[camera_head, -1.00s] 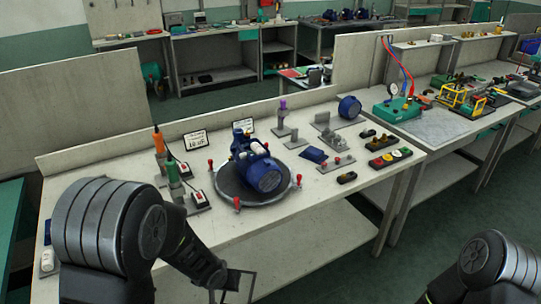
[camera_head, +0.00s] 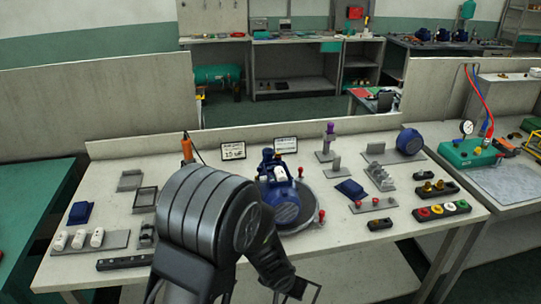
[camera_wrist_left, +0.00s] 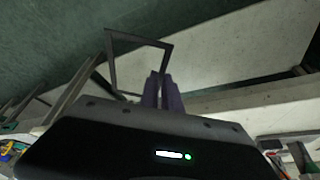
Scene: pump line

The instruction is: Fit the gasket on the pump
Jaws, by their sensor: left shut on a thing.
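The blue pump (camera_head: 283,208) sits on a dark round turntable (camera_head: 310,213) in the middle of the bench, partly hidden behind my left arm. My left gripper (camera_head: 296,288) is low at the bench's front side, in front of and below the pump. It is shut on the gasket (camera_head: 317,291), a thin dark square frame, apart from the pump. In the left wrist view, the gasket (camera_wrist_left: 140,37) stands out beyond the fingertips (camera_wrist_left: 161,80), with dark floor and bench parts behind it. My right gripper is not in view.
Red-knobbed pins (camera_head: 322,215) stand around the turntable. Left are grey frame-shaped trays (camera_head: 145,198), a blue part (camera_head: 79,213) and white pieces (camera_head: 97,237). Right are a blue pad (camera_head: 350,189), a blue motor part (camera_head: 409,142) and a coloured-ring tray (camera_head: 442,211).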

